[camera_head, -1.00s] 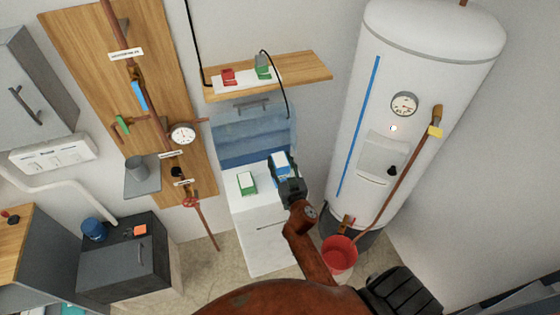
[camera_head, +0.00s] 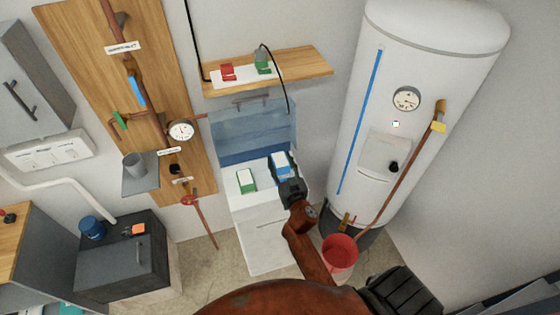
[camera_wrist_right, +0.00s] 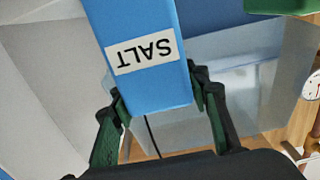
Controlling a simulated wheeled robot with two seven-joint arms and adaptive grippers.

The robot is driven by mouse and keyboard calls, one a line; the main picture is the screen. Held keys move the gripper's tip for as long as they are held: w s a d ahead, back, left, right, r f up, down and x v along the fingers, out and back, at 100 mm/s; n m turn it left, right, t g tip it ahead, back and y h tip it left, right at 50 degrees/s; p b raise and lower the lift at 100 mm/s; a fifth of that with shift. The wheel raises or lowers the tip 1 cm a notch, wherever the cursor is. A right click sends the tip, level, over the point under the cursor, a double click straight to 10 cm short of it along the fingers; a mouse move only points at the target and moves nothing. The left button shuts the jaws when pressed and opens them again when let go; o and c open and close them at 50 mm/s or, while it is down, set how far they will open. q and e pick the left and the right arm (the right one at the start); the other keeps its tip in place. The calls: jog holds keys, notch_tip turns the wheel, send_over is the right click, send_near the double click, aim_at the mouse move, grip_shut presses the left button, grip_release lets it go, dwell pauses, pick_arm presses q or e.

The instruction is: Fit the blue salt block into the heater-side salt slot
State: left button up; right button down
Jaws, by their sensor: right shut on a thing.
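The blue salt block (camera_head: 280,163), with white on its top in the head view, is over the right part of the white cabinet's top (camera_head: 262,196). My right gripper (camera_head: 285,181) is shut on it. In the right wrist view the blue block (camera_wrist_right: 130,20) with its upside-down SALT label sits between the two fingers (camera_wrist_right: 155,98). I cannot tell whether the block touches the cabinet. The heater-side slot is not distinct; block and gripper cover that area. A green and white block (camera_head: 246,180) sits in the left part of the top. My left gripper is not in view.
A clear bluish lid (camera_head: 250,125) stands raised behind the cabinet top, under a wooden shelf (camera_head: 300,69). The tall white heater (camera_head: 390,150) stands close on the right. A red bucket (camera_head: 340,252) is on the floor beside my right arm.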

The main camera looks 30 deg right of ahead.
jog(key=shift+f+b, duration=2.3)
jog(key=shift+f, duration=0.1)
jog(key=c, duration=1.3)
grip_release()
jog(key=shift+a, duration=0.1)
jog(key=shift+o, duration=1.4)
jog(key=shift+s+f, duration=0.1)
jog(key=shift+f, duration=0.2)
notch_tip(320, 180, up, 10)
jog(key=shift+r, duration=0.2)
jog(key=shift+f, duration=0.1)
